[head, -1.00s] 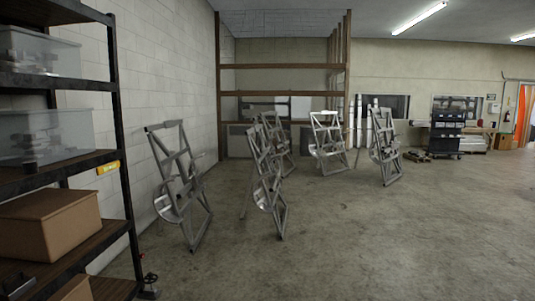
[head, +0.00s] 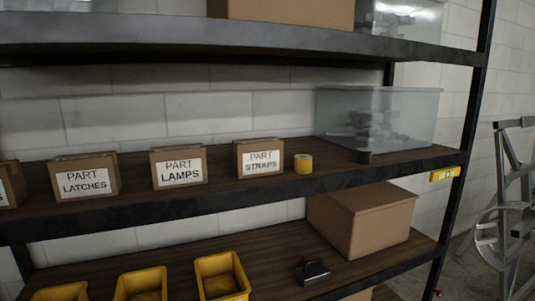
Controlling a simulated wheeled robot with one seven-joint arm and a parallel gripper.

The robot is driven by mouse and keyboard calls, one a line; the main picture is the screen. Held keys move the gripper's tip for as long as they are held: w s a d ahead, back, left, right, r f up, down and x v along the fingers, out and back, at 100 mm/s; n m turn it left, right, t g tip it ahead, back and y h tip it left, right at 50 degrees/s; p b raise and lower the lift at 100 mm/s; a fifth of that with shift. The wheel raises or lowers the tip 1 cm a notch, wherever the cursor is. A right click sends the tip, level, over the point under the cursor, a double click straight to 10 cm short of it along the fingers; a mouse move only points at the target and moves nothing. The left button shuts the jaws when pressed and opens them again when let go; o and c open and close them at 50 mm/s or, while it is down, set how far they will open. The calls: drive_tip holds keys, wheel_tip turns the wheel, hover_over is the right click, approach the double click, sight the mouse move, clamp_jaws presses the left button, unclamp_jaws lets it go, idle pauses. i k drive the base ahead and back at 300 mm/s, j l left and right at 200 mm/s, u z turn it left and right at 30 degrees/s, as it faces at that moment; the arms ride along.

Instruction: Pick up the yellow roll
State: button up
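The yellow roll (head: 303,164) stands on the middle shelf board (head: 223,195) in the head view. It is small, with a pale top. It sits just right of the small cardboard box labelled PART STRAPS (head: 259,159) and left of the clear plastic bin (head: 400,122). My gripper does not show in the head view.
Boxes labelled PART LAMPS (head: 179,167) and PART LATCHES (head: 86,179) stand further left. The lower shelf holds yellow bins (head: 220,277), a dark object (head: 312,272) and a cardboard box (head: 362,218). A dark upright post (head: 465,130) bounds the right. A metal frame (head: 510,220) stands beyond it.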

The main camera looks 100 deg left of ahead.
sight(303, 163)
drive_tip(key=u, duration=2.4)
